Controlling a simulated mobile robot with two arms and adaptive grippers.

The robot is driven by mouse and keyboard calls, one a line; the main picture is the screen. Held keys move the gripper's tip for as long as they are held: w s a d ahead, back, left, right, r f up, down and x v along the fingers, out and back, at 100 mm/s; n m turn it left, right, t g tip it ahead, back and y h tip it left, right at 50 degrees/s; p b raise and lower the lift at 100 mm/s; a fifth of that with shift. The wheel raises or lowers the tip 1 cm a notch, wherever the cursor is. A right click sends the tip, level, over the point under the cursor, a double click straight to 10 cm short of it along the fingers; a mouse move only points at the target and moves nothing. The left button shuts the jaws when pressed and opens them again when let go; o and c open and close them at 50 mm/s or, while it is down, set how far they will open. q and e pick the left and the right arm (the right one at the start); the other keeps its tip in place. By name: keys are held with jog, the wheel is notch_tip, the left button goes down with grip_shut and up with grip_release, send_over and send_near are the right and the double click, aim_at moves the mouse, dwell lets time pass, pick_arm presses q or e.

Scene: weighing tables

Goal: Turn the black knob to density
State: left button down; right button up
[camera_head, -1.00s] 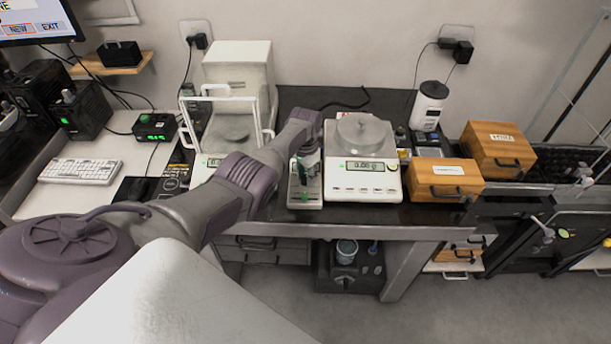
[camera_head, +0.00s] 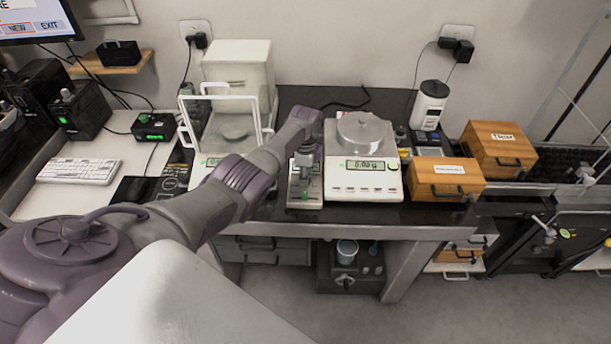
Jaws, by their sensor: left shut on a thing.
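My left gripper (camera_head: 304,170) points down over a small grey instrument (camera_head: 304,199) on the dark bench, just left of the white balance. It is shut at the instrument's top. The black knob is not clearly visible; the gripper covers the spot between its fingertips, where it appears to be held. The knob's markings, including density, are too small or hidden to read. My right gripper is out of view.
The white balance (camera_head: 364,187) with a round metal pan stands close on the right. A glass-doored balance (camera_head: 237,62) stands behind my left arm. Wooden boxes (camera_head: 444,180) sit farther right. A white keyboard (camera_head: 78,171) lies at left.

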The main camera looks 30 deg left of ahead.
pick_arm(q)
jog(key=shift+m+b, duration=0.3)
jog(key=shift+m, duration=1.7)
jog(key=c, duration=0.8)
grip_release()
jog(key=shift+r, duration=0.1)
notch_tip(320, 180, up, 12)
